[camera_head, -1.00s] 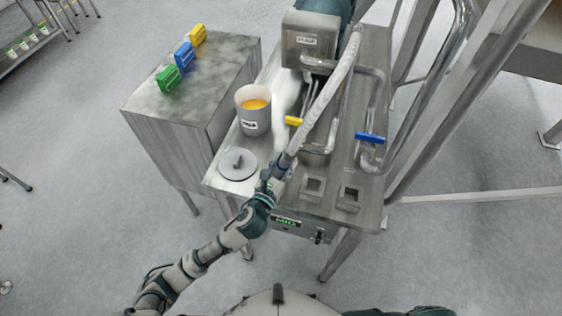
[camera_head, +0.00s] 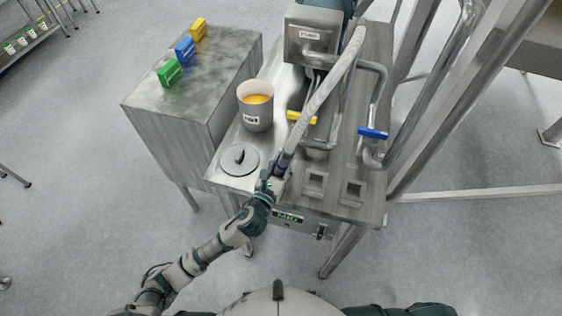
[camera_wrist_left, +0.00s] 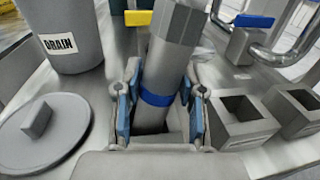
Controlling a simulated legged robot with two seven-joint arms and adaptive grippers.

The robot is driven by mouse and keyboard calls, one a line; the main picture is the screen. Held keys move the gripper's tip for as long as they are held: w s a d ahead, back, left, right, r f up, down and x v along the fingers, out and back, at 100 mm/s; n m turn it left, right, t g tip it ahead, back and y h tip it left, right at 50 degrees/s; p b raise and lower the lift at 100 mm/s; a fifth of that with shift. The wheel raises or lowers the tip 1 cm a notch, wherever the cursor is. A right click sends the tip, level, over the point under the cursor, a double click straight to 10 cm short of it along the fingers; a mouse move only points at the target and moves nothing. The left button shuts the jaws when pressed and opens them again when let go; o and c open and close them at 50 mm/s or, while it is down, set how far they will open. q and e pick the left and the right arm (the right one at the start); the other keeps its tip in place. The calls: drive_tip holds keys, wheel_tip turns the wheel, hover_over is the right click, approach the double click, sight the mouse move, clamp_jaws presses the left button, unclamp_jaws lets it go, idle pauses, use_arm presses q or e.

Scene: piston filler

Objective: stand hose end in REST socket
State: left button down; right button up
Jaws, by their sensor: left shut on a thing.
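The grey ribbed hose (camera_head: 322,96) runs down from the pump to my left gripper (camera_head: 274,174) at the bench's front edge. In the left wrist view, my left gripper (camera_wrist_left: 160,104) is shut around the hose end (camera_wrist_left: 158,92), which has a blue band. The hose end looks slightly tilted. Below it is a dark square opening (camera_wrist_left: 175,137), partly hidden by hose and fingers; I cannot tell whether the hose end is inside it. Two open square sockets, one nearer (camera_head: 314,181) and one farther right (camera_head: 351,191), stand empty. No REST label is readable. My right gripper is out of view.
A DRAIN bucket (camera_head: 256,112) with orange contents and a round lid (camera_head: 239,159) lie left of the hose. A yellow handle (camera_head: 301,117) and a blue handle (camera_head: 373,133) sit on pipes. The pump box (camera_head: 311,37) is behind. Metal frame legs rise at right.

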sight(286, 150)
use_arm(q)
drive_tip(key=shift+s+d+f, duration=0.1)
drive_tip(key=shift+d+f, duration=0.15)
drive_tip(key=shift+f, duration=0.4)
drive_tip(key=c, duration=1.1)
unclamp_jaws()
drive_tip(key=shift+r, duration=0.1)
drive_tip(key=o, duration=0.4)
drive_tip(key=shift+d, duration=0.2)
drive_tip(key=shift+o, duration=0.2)
drive_tip(key=shift+d, duration=0.45)
drive_tip(key=shift+r, duration=0.1)
drive_tip(key=shift+a, duration=0.7)
drive_tip(key=shift+d+r+p, duration=0.15)
drive_tip(key=shift+r+p, duration=0.35)
drive_tip(key=shift+d+r+p, duration=0.15)
drive_tip(key=shift+r+p, duration=0.4)
drive_tip(key=shift+p, duration=0.05)
drive_tip(key=shift+d+r+p, duration=0.15)
drive_tip(key=shift+r+p, duration=0.35)
drive_tip(key=shift+p, duration=0.05)
wheel_tip(286, 150, up, 2)
drive_tip(key=shift+a+r+p, duration=0.1)
drive_tip(key=shift+a+p, duration=0.05)
drive_tip(key=shift+p, duration=0.5)
drive_tip(key=shift+a+r, duration=0.2)
drive_tip(key=shift+r, duration=1.15)
drive_tip(key=shift+d+r, duration=0.2)
drive_tip(key=shift+r, duration=2.25)
